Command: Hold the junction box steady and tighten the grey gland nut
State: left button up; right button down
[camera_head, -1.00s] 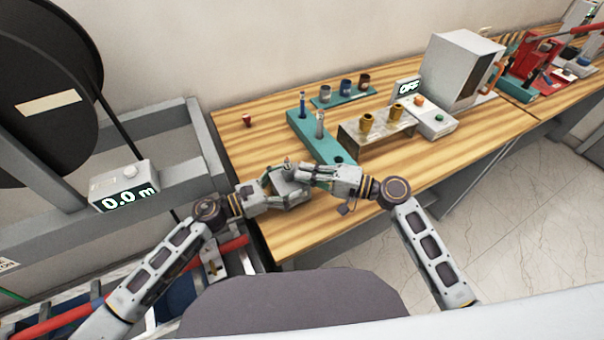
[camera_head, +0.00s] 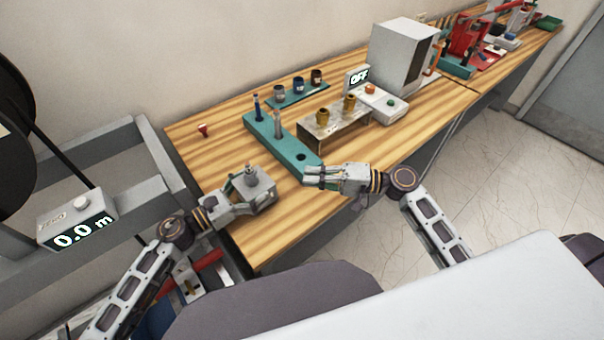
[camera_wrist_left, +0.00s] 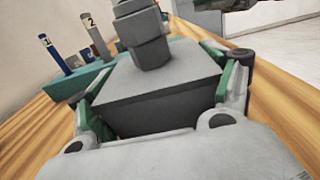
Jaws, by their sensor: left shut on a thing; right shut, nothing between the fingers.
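The grey junction box (camera_head: 262,193) sits at the table's near edge, and my left gripper (camera_head: 250,192) is shut on it. In the left wrist view the box (camera_wrist_left: 160,85) lies between the two green-padded fingers. The grey gland nut (camera_head: 251,172) stands upright on top of the box; it also shows large in the left wrist view (camera_wrist_left: 145,30). Whether its thread is seated fully cannot be told. My right gripper (camera_head: 312,177) is shut and empty, to the right of the box and apart from it, by the near end of the teal holder.
The teal holder (camera_head: 287,147) carries numbered tools. Behind it are a teal rack (camera_head: 297,96) with several cups and a metal stand (camera_head: 333,127) with brass parts. A control box with buttons (camera_head: 378,98) stands farther right.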

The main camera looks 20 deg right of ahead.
dwell(0.4)
pick_arm(q)
jog(key=o, duration=1.1)
jog(key=shift+o, duration=0.2)
jog(key=shift+a, duration=0.15)
jog(key=v, duration=1.1)
jog(key=shift+s+a, duration=0.15)
jog(key=shift+a, duration=0.2)
